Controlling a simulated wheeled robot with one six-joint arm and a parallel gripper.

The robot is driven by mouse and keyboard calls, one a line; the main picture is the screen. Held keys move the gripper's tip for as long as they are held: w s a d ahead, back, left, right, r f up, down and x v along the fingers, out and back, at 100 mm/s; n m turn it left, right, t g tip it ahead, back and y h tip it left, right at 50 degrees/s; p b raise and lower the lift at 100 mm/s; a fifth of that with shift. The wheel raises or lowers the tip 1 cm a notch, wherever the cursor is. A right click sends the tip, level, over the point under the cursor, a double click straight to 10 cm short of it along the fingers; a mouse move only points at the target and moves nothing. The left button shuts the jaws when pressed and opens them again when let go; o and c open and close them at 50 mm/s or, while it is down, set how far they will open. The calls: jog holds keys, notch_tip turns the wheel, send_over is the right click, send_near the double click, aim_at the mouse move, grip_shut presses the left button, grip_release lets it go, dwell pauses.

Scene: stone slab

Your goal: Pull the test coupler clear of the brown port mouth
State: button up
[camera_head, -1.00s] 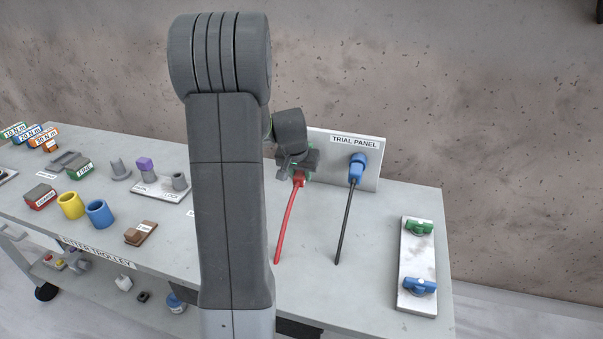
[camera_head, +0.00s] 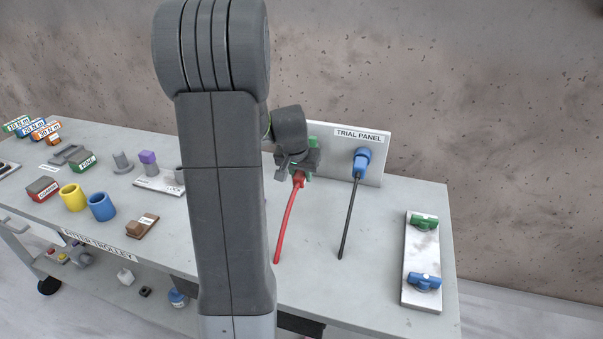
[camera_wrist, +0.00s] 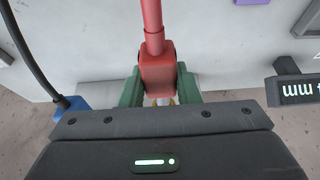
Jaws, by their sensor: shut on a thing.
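My gripper (camera_head: 298,166) is shut on a red coupler (camera_head: 299,180) in front of the trial panel (camera_head: 375,165). A red hose hangs from the coupler down to the table. The red coupler also shows at the centre of the wrist view (camera_wrist: 158,73), with green parts on both sides. A green port part (camera_head: 313,143) shows on the panel behind my gripper. I see no brown mouth there; my gripper hides that spot, and I cannot tell whether the coupler is still seated. A blue coupler (camera_head: 362,160) with a black hose sits on the panel to the right.
A white plate (camera_head: 421,298) with a green and a blue fitting lies at the right. Yellow (camera_head: 73,197) and blue (camera_head: 101,207) cups, a brown block (camera_head: 142,226) and labelled blocks stand at the left.

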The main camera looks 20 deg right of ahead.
aim_at(299, 177)
jog(key=shift+r, duration=0.1)
jog(key=shift+s+a+r+p, duration=0.2)
jog(key=shift+s+a+r, duration=0.25)
jog(key=shift+s+r, duration=0.25)
jog(key=shift+s+a+r+p, duration=0.2)
jog(key=shift+s+a+r, duration=0.25)
jog(key=shift+r, duration=0.3)
jog(key=shift+s, duration=0.1)
